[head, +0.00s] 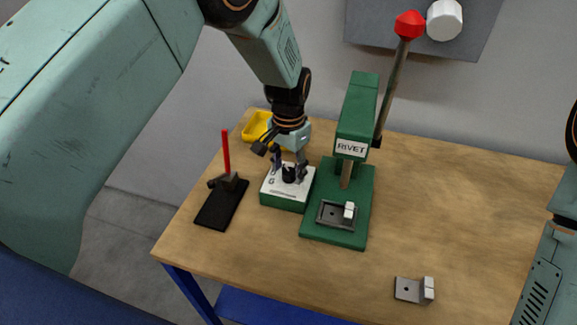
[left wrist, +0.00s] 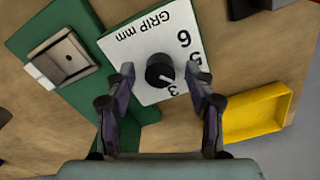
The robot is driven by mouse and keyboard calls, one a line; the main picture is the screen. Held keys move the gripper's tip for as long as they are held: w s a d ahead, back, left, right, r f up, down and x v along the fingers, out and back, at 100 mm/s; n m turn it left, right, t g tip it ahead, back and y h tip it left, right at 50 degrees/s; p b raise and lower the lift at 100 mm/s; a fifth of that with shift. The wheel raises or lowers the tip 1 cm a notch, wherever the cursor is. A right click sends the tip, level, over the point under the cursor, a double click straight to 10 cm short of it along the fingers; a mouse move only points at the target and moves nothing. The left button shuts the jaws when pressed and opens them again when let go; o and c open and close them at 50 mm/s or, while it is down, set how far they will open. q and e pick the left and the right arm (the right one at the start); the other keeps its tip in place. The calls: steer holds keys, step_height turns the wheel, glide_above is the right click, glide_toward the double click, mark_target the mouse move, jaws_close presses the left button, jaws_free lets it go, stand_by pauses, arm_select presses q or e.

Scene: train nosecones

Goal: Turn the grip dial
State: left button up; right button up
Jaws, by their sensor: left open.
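The grip dial is a black knob (left wrist: 160,70) with a pale pointer line, on a white plate (left wrist: 128,58) marked "GRIP mm" with numbers 3, 5 and 6 showing. The pointer is turned toward the side of the 3 and 5. In the head view the knob (head: 289,174) sits on a green box with a white top (head: 282,203). My left gripper (head: 289,170) points down over the dial. In the left wrist view its open fingers (left wrist: 162,88) stand either side of the knob, with gaps visible. My right gripper is not in view.
A green rivet press (head: 356,115) with a red-knobbed lever stands right of the dial box. A black stand with a red rod (head: 222,205) is at left, a yellow tray (head: 256,125) behind. A metal bracket (head: 408,290) lies front right. The table's right side is mostly clear.

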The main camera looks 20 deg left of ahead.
mark_target(289, 171)
arm_select(q)
step_height(289, 171, up, 12)
stand_by(0.6)
